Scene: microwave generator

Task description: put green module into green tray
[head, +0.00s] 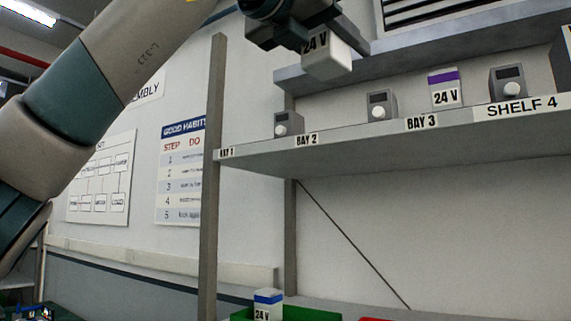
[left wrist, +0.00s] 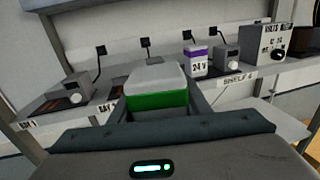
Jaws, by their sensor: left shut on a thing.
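My left gripper (head: 318,38) is at the top of the head view, in front of the shelf and above its left end. It is shut on the green module (left wrist: 158,98), which shows a white top and a green band between the fingers in the left wrist view. In the head view the module (head: 328,63) hangs below the fingers with its white side and part of a 24 V label showing; its green band is hidden. A green tray (head: 312,314) shows partly at the bottom edge of the head view. My right gripper is not in view.
The shelf (head: 350,136) carries small grey devices (head: 381,106) and a purple-banded 24 V module (head: 445,89). A blue-banded 24 V module (head: 268,304) stands at the green tray's left. A red tray (head: 377,319) is cut off beside it. A post (head: 211,180) rises at the shelf's left end.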

